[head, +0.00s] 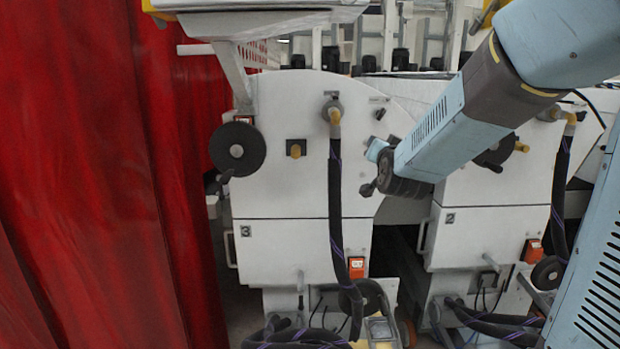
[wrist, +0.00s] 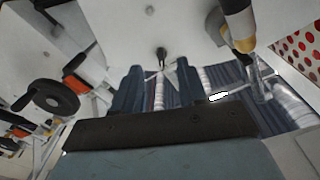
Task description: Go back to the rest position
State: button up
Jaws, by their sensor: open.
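My gripper (wrist: 157,82) shows in the wrist view as two dark blue-grey fingers standing apart, with nothing between them. In the head view my arm comes down from the upper right, and its dark end with my gripper (head: 386,168) is in front of the white machine, near the gap between units 3 and 2. The fingers are hard to make out there. I cannot tell how far the gripper is from the panels.
White machine unit 3 (head: 285,180) stands in the middle and unit 2 (head: 475,210) to its right. A black handwheel (head: 237,149) and a dark hose (head: 336,200) stick out in front. A red curtain (head: 90,170) fills the left. More hoses (head: 300,335) lie low down.

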jog(key=s+d+f+n+g, duration=0.1)
jog(key=s+g, duration=0.3)
jog(key=s, duration=0.6)
jog(key=s+d+f+n+g, duration=0.1)
jog(key=s+f+n+g, duration=0.1)
jog(key=s, duration=0.9)
jog(key=s+d+f+n+g+y, duration=0.1)
jog(key=s+f+g, duration=0.3)
jog(key=s, duration=0.7)
jog(key=d+n+g, duration=0.1)
jog(key=g, duration=0.1)
jog(key=shift+n+g, duration=0.3)
